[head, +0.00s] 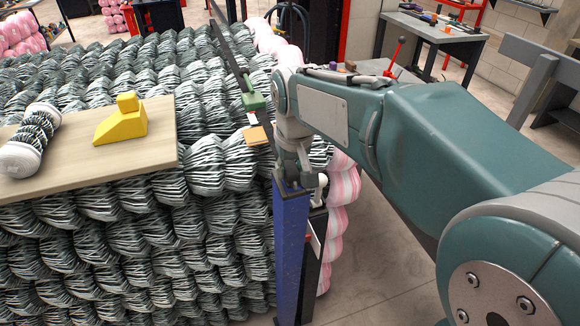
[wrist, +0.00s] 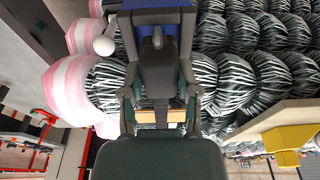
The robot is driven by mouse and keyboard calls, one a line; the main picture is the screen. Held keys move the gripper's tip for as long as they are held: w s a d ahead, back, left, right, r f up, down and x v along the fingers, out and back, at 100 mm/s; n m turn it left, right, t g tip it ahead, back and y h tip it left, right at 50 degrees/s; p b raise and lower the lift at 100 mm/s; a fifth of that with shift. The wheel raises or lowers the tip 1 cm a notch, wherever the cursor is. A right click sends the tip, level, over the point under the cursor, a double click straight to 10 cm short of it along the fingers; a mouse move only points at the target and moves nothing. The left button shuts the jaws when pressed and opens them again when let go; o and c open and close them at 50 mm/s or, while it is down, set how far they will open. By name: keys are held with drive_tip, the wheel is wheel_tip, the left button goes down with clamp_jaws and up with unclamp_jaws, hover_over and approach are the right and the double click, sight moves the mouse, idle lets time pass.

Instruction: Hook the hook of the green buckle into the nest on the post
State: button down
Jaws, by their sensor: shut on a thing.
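The green buckle (head: 253,101) shows in the head view on a long dark bar or strap running from the upper left down towards my gripper. The blue post (head: 291,250) stands upright below the gripper; its top also shows in the wrist view (wrist: 183,18). My gripper (head: 292,181) is right at the post's top, pointing down. In the wrist view its fingers (wrist: 158,95) close on a dark piece at the post's top, which seems to be part of the buckle. The hook's tip and the nest are hidden, so I cannot tell whether they touch.
Stacked wire-mesh rolls (head: 110,235) fill the left. A wooden board (head: 70,165) on them carries a yellow block (head: 122,122) and a white-capped roll (head: 22,155). Pink-white rolls (head: 340,215) stand just right of the post.

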drive_tip(key=shift+f, duration=0.55)
drive_tip(key=shift+c, duration=1.3)
unclamp_jaws()
wheel_tip(320, 180, up, 12)
drive_tip(key=s, duration=0.2)
drive_tip(key=shift+d+f, duration=0.15)
drive_tip(key=shift+d, duration=0.1)
drive_tip(key=s+d+f+m+t, duration=0.1)
drive_tip(key=s+d+f, duration=0.4)
drive_tip(key=s, duration=0.3)
drive_tip(key=s+d+f+m+t, duration=0.2)
drive_tip(key=s+d+f, duration=0.4)
drive_tip(key=s, duration=0.3)
drive_tip(key=shift+d+h, duration=0.3)
drive_tip(key=shift+d, duration=0.3)
